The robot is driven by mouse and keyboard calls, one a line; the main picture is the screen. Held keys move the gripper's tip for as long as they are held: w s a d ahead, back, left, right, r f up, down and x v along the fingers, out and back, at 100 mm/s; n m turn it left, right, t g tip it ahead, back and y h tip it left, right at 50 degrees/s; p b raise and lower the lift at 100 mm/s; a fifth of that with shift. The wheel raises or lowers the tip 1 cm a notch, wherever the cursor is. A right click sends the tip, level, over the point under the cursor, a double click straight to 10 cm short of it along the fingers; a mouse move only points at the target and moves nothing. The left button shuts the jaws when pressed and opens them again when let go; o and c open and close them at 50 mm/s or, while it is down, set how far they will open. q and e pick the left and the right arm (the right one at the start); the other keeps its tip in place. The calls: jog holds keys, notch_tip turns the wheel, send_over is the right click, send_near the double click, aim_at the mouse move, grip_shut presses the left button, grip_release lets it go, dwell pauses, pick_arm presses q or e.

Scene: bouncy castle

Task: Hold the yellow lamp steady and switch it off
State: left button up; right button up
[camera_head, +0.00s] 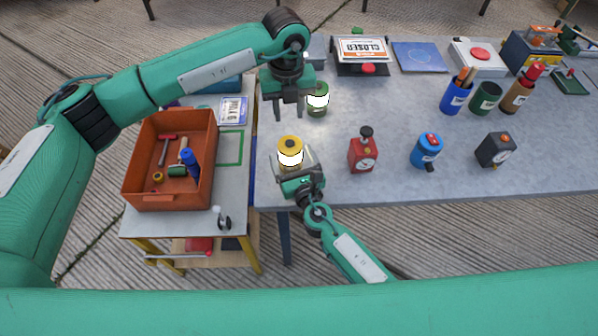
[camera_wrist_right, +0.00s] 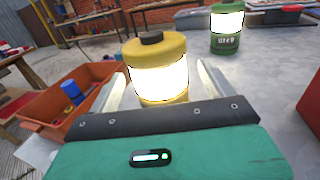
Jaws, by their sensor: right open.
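The yellow lamp (camera_head: 290,152) stands upright near the front left corner of the grey table. Its middle band glows white, and a dark knob sits on its yellow top. In the right wrist view the lamp (camera_wrist_right: 157,70) stands between the two fingers of my right gripper (camera_wrist_right: 160,92), which is open around it. In the head view my right gripper (camera_head: 297,175) comes from the front. My left gripper (camera_head: 289,108) hangs above the table, behind the lamp, fingers pointing down, apart and empty.
A green lamp (camera_head: 317,99), also lit, stands just behind. A red device (camera_head: 363,152), a blue device (camera_head: 426,150) and a black device (camera_head: 496,149) stand to the right. An orange crate (camera_head: 134,178) with tools is on the left cart. Bare table lies between the devices.

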jog(key=shift+x, duration=1)
pick_arm(q)
jog(key=shift+c, duration=0.3)
pick_arm(e)
jog(key=c, duration=1.3)
pick_arm(q)
grip_shut()
